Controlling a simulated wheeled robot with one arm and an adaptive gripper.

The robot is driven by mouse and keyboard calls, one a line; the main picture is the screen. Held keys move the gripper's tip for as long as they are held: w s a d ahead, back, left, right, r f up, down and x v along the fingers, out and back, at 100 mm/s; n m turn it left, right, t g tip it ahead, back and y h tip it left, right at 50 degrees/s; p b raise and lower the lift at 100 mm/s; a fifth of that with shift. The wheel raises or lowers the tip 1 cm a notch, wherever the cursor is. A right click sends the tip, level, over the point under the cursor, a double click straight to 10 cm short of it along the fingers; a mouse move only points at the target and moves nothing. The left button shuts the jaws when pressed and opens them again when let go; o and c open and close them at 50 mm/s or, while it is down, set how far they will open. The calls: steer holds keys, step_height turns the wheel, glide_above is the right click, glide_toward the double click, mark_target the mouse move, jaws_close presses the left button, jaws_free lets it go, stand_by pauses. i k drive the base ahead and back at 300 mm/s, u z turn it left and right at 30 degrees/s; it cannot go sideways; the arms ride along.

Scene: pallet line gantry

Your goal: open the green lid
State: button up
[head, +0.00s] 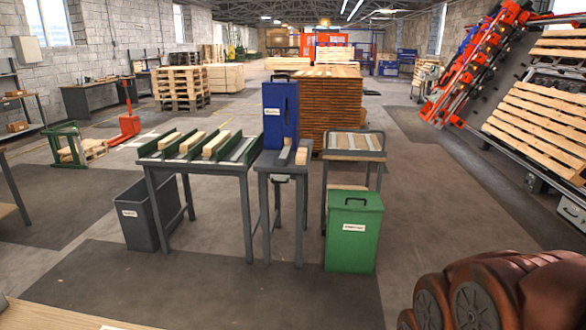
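The green lid (354,199) is on top of a green bin (351,240) right of the middle in the head view. It lies flat and looks closed on the bin. The bin stands on the floor at the right end of the work tables. My gripper is not in view; a reddish-brown part with dark round discs, which looks like my arm, fills the lower right corner, apart from the bin.
Left of the bin are a small stand with a blue box (281,113), a bench (200,160) with wood pieces, and a grey bin (145,214). A cart (353,155) stands behind the green bin. The floor (230,290) in front is clear. A tilted red machine (475,65) is at the right.

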mark_target(338, 199)
steer(key=z, duration=0.05)
steer(key=i, duration=3.5)
steer(key=z, duration=0.15)
